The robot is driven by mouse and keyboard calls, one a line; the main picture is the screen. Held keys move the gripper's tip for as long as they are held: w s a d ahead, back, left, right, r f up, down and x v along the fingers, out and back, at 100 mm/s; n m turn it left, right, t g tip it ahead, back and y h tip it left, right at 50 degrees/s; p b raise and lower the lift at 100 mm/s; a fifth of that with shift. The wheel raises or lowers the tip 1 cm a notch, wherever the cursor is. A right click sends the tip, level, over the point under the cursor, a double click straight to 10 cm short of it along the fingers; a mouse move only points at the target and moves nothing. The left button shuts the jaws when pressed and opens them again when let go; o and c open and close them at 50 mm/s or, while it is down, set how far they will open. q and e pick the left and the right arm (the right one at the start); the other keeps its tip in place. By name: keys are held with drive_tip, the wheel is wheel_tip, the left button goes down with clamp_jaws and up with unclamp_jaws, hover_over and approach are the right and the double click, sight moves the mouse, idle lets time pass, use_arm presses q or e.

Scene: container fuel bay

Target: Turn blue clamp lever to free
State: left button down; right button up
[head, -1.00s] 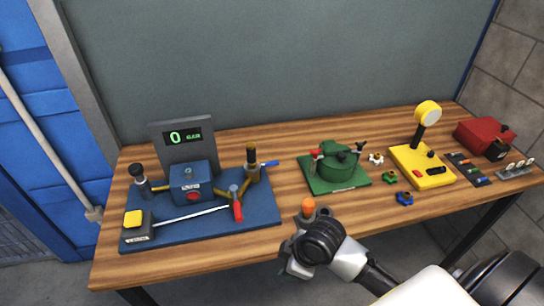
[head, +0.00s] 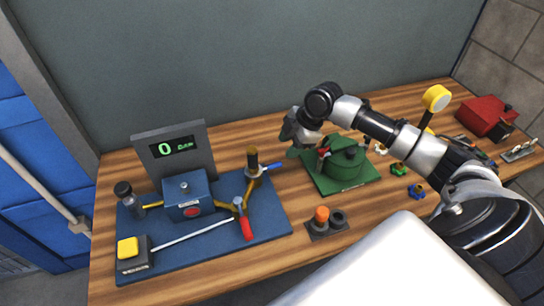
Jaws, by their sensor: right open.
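The blue clamp lever (head: 273,167) sticks out to the right from the brass clamp post (head: 253,172) on the blue base plate (head: 205,237). My right gripper (head: 293,151) is open and hangs a little to the right of and above the lever's tip, apart from it in the picture. Its fingers point down and left and are partly hidden by the hand. My left gripper is not in view.
A red lever (head: 246,228) stands on the same plate, near the blue box (head: 186,195) and the display panel (head: 174,147). The green fixture (head: 346,163) lies right of the gripper. An orange-capped piece (head: 322,216) stands at the front.

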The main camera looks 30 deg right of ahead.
sight(274, 164)
drive_tip(key=p+x, duration=0.1)
drive_tip(key=x, duration=0.4)
drive_tip(key=shift+s+a, duration=0.1)
drive_tip(key=shift+a, duration=0.05)
drive_tip(key=p+x, duration=0.1)
drive_tip(key=x, duration=0.3)
drive_tip(key=shift+r, duration=0.1)
drive_tip(key=shift+c, duration=0.5)
clamp_jaws()
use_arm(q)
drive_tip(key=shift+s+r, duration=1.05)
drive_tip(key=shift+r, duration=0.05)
